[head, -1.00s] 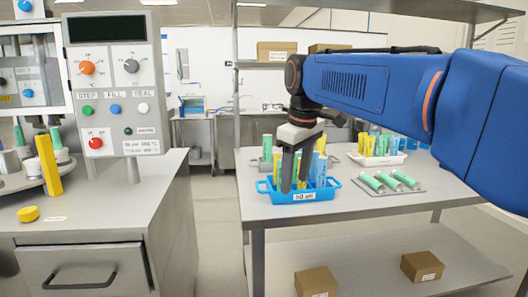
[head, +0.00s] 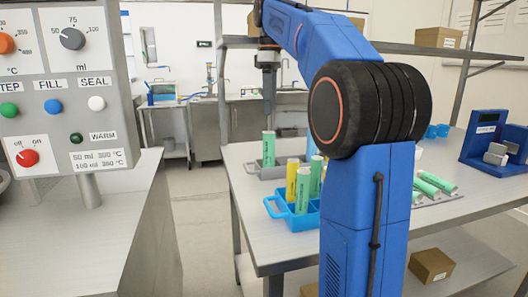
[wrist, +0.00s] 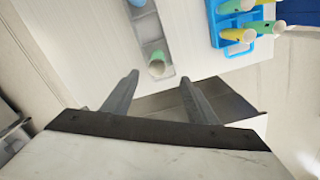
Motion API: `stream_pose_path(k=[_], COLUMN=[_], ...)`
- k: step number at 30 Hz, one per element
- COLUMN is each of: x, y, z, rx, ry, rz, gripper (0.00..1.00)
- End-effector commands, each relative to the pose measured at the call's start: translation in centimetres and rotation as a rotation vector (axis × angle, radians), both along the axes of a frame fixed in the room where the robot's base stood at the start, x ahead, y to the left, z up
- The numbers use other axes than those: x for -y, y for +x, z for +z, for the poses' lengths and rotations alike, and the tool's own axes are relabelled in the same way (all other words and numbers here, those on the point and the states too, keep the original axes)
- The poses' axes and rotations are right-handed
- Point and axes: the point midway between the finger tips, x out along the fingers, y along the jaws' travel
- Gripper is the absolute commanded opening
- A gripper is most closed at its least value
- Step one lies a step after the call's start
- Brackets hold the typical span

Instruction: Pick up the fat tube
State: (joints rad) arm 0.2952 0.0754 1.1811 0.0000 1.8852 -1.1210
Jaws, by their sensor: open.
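A green tube (head: 269,149) stands upright in a grey tray (head: 262,171) on the steel table. Several thinner-looking yellow (head: 292,180) and green (head: 303,190) tubes stand in a blue crate (head: 276,208) nearer to me. I cannot tell for certain which tube is the fat one. My gripper (head: 269,108) points down above the lone green tube, apart from it. My arm hides part of the blue crate.
The control panel (head: 75,100) stands on a cabinet at left. Green tubes (head: 435,183) lie on a flat rack at right. A blue device (head: 484,137) stands at the table's far right. An aisle separates cabinet and table. A shelf post rises behind the table.

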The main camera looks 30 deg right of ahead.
Motion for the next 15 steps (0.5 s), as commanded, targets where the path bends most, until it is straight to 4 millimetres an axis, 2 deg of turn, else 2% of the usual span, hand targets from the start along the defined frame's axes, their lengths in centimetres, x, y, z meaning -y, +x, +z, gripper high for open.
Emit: stream_pose_path(k=[15], x=[0.0], y=[0.0], z=[-9.0], rx=[-0.001], ry=[0.0], rz=[-0.001], gripper=[0.53])
